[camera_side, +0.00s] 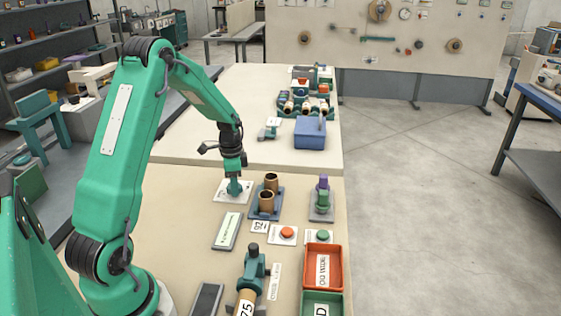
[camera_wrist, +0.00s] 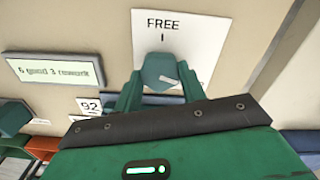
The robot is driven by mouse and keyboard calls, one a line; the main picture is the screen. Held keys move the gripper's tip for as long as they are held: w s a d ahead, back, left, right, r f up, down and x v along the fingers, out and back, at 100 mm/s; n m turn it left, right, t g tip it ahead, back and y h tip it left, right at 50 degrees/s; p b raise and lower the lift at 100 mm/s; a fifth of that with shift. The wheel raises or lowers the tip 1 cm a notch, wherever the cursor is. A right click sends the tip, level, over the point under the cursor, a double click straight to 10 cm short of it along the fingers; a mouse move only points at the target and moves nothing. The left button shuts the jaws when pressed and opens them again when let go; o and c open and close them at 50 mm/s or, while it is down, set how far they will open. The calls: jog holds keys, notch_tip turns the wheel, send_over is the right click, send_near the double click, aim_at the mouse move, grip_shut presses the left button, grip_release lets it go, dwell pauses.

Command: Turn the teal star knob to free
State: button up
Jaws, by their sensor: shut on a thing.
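The teal star knob (camera_wrist: 160,70) sits on a white plate (camera_wrist: 195,30) in the wrist view. The plate carries the word FREE with a short tick below it. The white mark on the knob points to the right, away from that tick. My gripper (camera_wrist: 160,88) is shut on the knob, with one green finger at each side. In the side view my gripper (camera_side: 234,178) reaches straight down to the white plate (camera_side: 222,195), and the knob is mostly hidden there. The lower part of the knob is hidden by my gripper in the wrist view.
A stand with brown tubes (camera_side: 268,198) is close to the right of the plate. A display panel (camera_side: 227,231) lies in front. Red (camera_side: 323,266) and green (camera_side: 321,300) bins stand at the front right. A blue bin (camera_side: 310,134) is farther back.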

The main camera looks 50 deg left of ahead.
jog(key=n, duration=1)
jog(key=shift+n, duration=0.3)
jog(key=n, duration=0.5)
jog(key=shift+n, duration=0.3)
jog(key=n, duration=0.5)
jog(key=shift+r+n, duration=0.1)
jog(key=shift+n, duration=0.2)
jog(key=o, duration=1)
jog(key=shift+c, duration=0.2)
